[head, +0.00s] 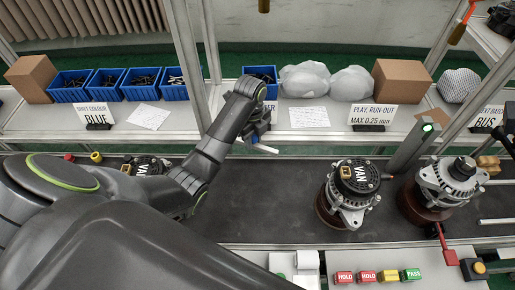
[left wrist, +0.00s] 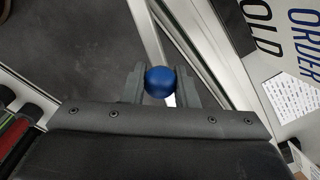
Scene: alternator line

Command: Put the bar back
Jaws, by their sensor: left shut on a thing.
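My left gripper (head: 262,132) is out over the back edge of the dark conveyor, in front of the shelf. In the left wrist view the gripper (left wrist: 161,88) is shut on a blue ball-shaped knob (left wrist: 159,81) that sits between its fingers. In the head view a short pale bar (head: 265,148) sticks out below the gripper; the knob is hidden there. I cannot tell how the rest of the bar runs. My right gripper is not in view.
Alternators (head: 355,188) and (head: 450,183) stand on the conveyor (head: 270,215); another is partly behind my arm. The shelf behind holds blue bins (head: 143,84), wrapped parts (head: 304,79) and boxes (head: 401,83). A metal post (head: 185,45) rises beside my arm.

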